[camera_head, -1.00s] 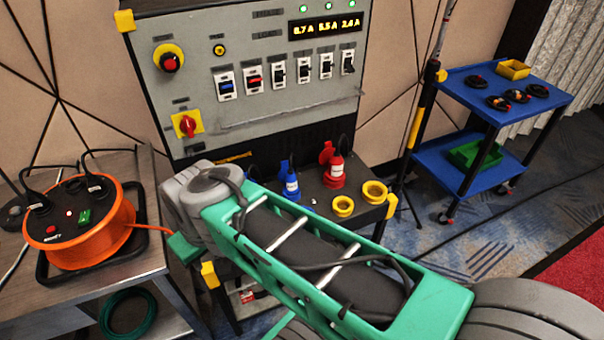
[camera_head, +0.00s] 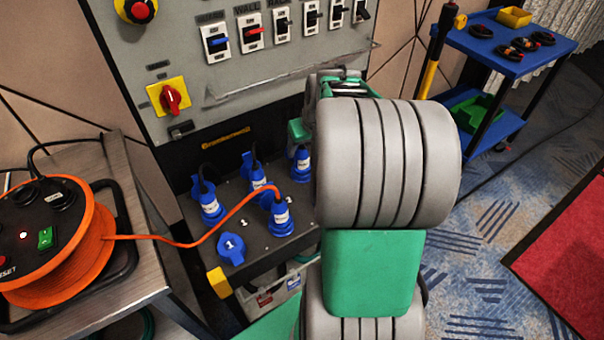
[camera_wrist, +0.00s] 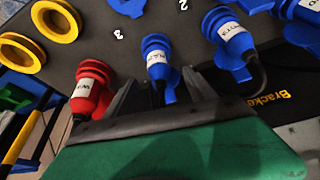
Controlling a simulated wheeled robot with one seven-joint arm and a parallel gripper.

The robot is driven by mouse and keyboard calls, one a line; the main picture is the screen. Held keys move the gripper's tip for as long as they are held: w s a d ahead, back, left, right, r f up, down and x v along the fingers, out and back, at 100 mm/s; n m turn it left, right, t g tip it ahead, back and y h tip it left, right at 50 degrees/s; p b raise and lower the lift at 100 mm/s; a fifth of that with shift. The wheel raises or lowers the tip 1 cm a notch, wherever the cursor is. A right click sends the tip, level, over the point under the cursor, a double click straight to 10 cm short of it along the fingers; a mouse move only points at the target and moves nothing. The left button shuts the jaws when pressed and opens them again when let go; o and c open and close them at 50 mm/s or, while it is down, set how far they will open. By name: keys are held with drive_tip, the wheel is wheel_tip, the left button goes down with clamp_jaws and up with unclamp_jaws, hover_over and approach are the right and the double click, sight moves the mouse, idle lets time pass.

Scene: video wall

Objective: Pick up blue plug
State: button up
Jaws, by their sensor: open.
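Several blue plugs with white labels stand on the dark shelf of the panel. In the head view they include a back plug (camera_head: 253,172), a left plug (camera_head: 208,203), a front plug (camera_head: 276,216) with an orange cable, and a plug (camera_head: 300,163) beside my arm. In the wrist view, a blue plug (camera_wrist: 158,62) stands between the fingers of my open gripper (camera_wrist: 161,80), one finger on each side; contact is unclear. Another blue plug (camera_wrist: 231,34) stands to its right. In the head view my arm hides the fingers.
A red plug (camera_wrist: 90,92) is close left of my gripper in the wrist view, with yellow sockets (camera_wrist: 56,20) beyond. The switch panel (camera_head: 285,70) rises behind the shelf. An orange cable reel (camera_head: 55,250) sits left; a blue cart (camera_head: 490,45) stands at the right.

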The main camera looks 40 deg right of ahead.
sight(302, 155)
drive_tip(key=x, duration=0.7)
drive_tip(key=shift+w+d+f, duration=0.1)
drive_tip(key=shift+w+d, duration=0.1)
drive_tip(key=shift+w, duration=0.05)
drive_tip(key=shift+c, duration=0.3)
clamp_jaws()
